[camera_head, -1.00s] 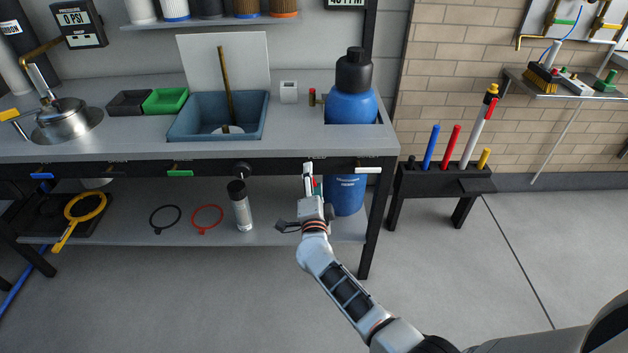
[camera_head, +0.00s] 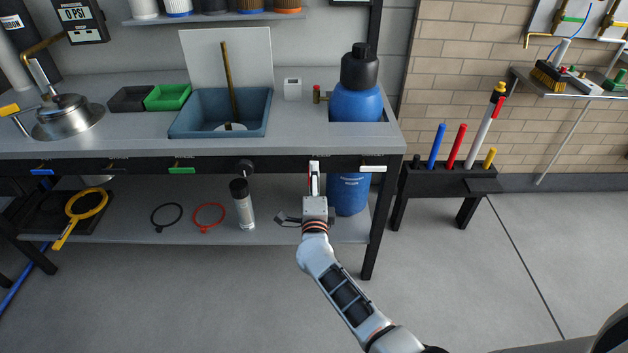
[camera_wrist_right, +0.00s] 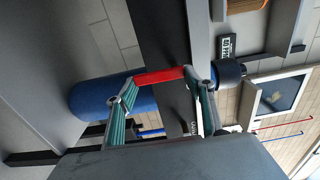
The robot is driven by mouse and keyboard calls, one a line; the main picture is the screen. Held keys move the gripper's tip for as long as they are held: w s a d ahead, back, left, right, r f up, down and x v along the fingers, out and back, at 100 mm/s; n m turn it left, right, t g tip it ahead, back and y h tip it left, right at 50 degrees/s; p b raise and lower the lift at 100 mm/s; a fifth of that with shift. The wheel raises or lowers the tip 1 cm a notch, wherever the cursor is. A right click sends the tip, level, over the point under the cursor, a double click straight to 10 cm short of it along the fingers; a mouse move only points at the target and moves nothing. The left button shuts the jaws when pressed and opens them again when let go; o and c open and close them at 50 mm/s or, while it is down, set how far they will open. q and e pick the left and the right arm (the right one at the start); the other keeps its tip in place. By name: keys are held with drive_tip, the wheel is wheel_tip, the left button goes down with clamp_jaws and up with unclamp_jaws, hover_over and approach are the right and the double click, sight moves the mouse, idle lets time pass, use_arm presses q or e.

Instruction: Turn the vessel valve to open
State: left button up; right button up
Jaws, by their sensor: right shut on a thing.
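In the head view the red handle is mostly hidden by the fingers. I cannot tell from its looks whether it is the vessel valve's handle. A blue vessel with a black cap (camera_head: 357,102) stands in the bench top above and right of the gripper. My left gripper is not in view.
A white handle (camera_head: 373,169) and a green handle (camera_head: 182,170) sit on the same front rail. A blue drum (camera_head: 349,193) stands on the lower shelf just behind my gripper. A clear cylinder (camera_head: 243,208) stands to the left. The floor in front is clear.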

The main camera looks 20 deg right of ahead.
drive_tip(key=o, duration=1.1)
drive_tip(key=shift+s, duration=0.1)
drive_tip(key=v, duration=0.8)
drive_tip(key=shift+a, duration=0.1)
